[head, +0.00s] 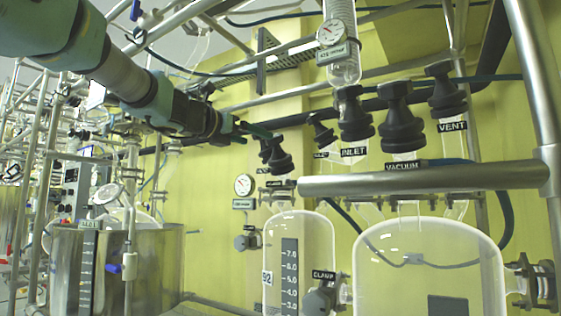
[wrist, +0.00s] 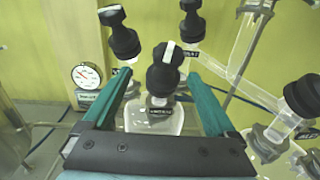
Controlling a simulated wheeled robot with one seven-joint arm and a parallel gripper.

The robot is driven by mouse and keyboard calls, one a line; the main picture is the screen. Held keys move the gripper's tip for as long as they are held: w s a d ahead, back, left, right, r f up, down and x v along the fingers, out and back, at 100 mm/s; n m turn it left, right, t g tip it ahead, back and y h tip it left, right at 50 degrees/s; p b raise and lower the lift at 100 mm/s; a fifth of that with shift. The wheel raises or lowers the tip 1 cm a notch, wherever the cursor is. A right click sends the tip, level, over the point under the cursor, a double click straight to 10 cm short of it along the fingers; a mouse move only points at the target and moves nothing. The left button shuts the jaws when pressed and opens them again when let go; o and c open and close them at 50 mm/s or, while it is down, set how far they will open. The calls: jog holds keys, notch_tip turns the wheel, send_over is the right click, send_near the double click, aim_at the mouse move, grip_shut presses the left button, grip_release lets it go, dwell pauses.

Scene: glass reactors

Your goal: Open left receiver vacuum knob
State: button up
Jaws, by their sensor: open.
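The left receiver (head: 312,235) is a clear glass vessel with a printed scale and several black knobs above it. Its front knob (head: 279,160), likely the vacuum one, has a small black label under it, too small to read. In the wrist view a black knob (wrist: 164,72) with a pale stripe on top appears between my fingers, with a gap on each side; a label (wrist: 160,112) sits below it, not clearly legible. My gripper (head: 250,132) is open and empty at the knobs' upper left in the head view; its teal fingers (wrist: 160,92) fill the wrist view's middle.
Other black knobs (wrist: 121,38) (wrist: 192,22) stand close beyond my fingers, and another (wrist: 303,96) is at the right. A gauge (wrist: 87,76) is left. The right receiver (head: 405,235) has INLET, VACUUM (head: 401,125) and VENT knobs. A thick steel rail (head: 425,179) crosses in front.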

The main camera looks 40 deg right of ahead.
jog(key=shift+m+g, duration=0.3)
jog(key=shift+m, duration=0.2)
jog(key=d+p, duration=0.1)
jog(key=d, duration=0.2)
jog(key=d+p, duration=0.1)
jog(key=d, duration=0.3)
jog(key=d+p, duration=0.1)
jog(key=d, duration=0.3)
jog(key=shift+w+r, duration=0.15)
jog(key=shift+w, duration=0.25)
jog(key=c, duration=1.4)
